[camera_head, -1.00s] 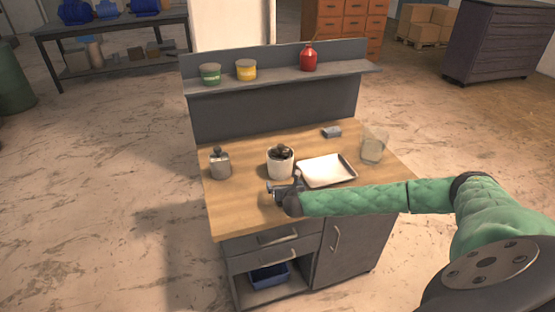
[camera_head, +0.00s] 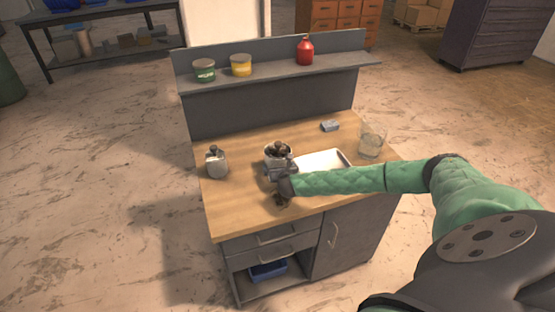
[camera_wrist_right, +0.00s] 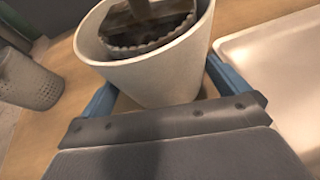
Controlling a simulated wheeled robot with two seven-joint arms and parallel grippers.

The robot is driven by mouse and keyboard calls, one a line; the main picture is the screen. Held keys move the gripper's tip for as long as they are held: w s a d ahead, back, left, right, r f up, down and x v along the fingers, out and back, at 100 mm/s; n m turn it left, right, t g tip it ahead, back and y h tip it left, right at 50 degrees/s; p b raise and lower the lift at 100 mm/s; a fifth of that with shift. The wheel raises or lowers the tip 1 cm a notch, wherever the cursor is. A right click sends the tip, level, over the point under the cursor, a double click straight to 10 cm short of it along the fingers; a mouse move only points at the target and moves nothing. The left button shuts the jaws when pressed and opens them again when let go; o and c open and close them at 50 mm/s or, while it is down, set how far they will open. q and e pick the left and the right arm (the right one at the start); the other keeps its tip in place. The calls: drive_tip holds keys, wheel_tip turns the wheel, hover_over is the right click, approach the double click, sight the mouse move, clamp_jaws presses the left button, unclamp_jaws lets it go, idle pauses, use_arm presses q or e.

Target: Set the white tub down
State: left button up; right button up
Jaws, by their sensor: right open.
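The white tub (camera_head: 268,154) stands on the wooden bench top, left of the white tray (camera_head: 322,160). Dark metal parts, one with a toothed rim, are inside it. My right gripper (camera_head: 279,165) is at the near side of the tub and hides its lower front. In the right wrist view the tub (camera_wrist_right: 150,75) sits between the two blue fingers of the right gripper (camera_wrist_right: 158,88). The jaws are open, one finger on each side of the tub. My left gripper is not in view.
A metal canister (camera_head: 216,163) stands on the left of the bench top. A clear beaker (camera_head: 371,142) and a small grey block (camera_head: 330,126) are at the right. A shelf behind holds a green tin (camera_head: 204,71), a yellow tin (camera_head: 241,66) and a red bottle (camera_head: 305,52). The front-left bench top is clear.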

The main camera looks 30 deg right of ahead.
drive_tip(key=shift+x, duration=1)
drive_tip(key=c, duration=0.6)
drive_tip(key=shift+c, duration=0.2)
drive_tip(key=shift+r, duration=0.15)
